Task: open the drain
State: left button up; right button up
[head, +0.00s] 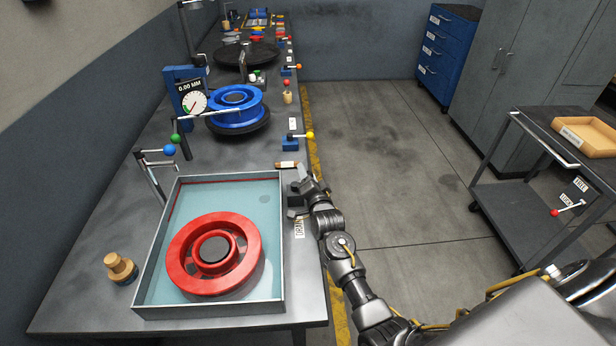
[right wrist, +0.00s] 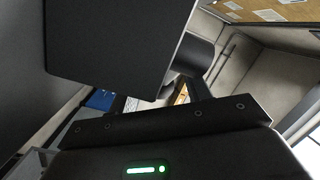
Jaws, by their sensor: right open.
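A shallow metal tank (head: 284,250) of pale blue-green water stands at the front of the bench. A red wheel rim (head: 178,262) lies in it. A label reading DRAIN (head: 299,228) is by the tank's right side. My right gripper (head: 298,193) is open at the tank's right wall, just above that label. Whether it touches anything there I cannot tell. No drain handle shows clearly; the gripper and arm may hide it. In the right wrist view dark gripper parts fill most of the picture, and no drain part can be made out. My left gripper is not in view.
A small brown-and-white piece (head: 287,164) lies behind the tank. A wooden-topped bottle (head: 120,268) stands left of the tank. The floor right of the bench is clear up to a dark cart (head: 500,200).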

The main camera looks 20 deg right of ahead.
jog(key=shift+s+a+f, duration=0.1)
jog(key=shift+s, duration=0.45)
jog(key=s+a+b, duration=0.1)
jog(key=s, duration=0.8)
jog(key=shift+s+a, duration=0.3)
